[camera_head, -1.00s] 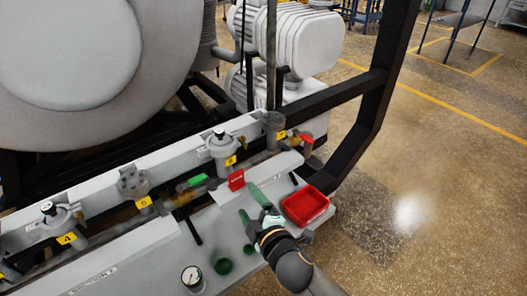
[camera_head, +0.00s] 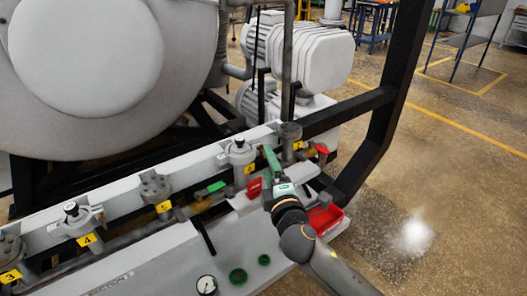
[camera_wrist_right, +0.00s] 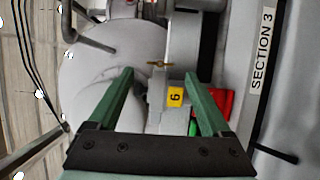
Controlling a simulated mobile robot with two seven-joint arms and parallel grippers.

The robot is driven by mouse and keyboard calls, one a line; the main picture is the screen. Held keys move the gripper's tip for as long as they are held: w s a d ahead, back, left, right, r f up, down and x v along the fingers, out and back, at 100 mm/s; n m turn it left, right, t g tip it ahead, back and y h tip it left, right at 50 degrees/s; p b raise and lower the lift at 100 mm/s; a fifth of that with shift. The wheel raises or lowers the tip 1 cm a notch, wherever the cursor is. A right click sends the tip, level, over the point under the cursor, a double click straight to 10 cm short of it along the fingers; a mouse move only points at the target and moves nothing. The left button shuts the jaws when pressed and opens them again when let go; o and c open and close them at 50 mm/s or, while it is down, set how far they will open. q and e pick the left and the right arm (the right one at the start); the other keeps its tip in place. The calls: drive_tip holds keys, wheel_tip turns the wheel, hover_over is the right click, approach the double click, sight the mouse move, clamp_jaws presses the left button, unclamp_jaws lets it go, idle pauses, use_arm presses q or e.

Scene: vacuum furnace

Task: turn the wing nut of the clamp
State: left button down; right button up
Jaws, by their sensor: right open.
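The wing nut (camera_wrist_right: 156,64) is a small brass-coloured piece in the right wrist view. It lies ahead of the fingertips, between their lines, apart from both. The clamp around it is too small to make out, and I cannot pick out the wing nut in the head view, where my right gripper may hide it. My right gripper (camera_wrist_right: 162,84) has two green fingers spread wide with nothing between them. In the head view it (camera_head: 271,160) reaches over the pipe manifold near the valve with yellow tag 6 (camera_head: 249,168). My left gripper is not in view.
A red tray (camera_head: 328,219) stands at the bench's right end, partly behind my arm. A red tag (camera_head: 254,187) and a green handle (camera_head: 215,187) sit along the pipe. A gauge (camera_head: 206,285) and green rings (camera_head: 238,276) are in front. A black frame (camera_head: 375,135) rises at right.

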sight(263, 158)
use_arm(q)
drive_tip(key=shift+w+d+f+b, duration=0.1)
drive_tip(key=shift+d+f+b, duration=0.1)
drive_tip(key=shift+b, duration=0.1)
use_arm(e)
drive_tip(key=shift+x, duration=3.25)
drive_tip(key=shift+c, duration=0.3)
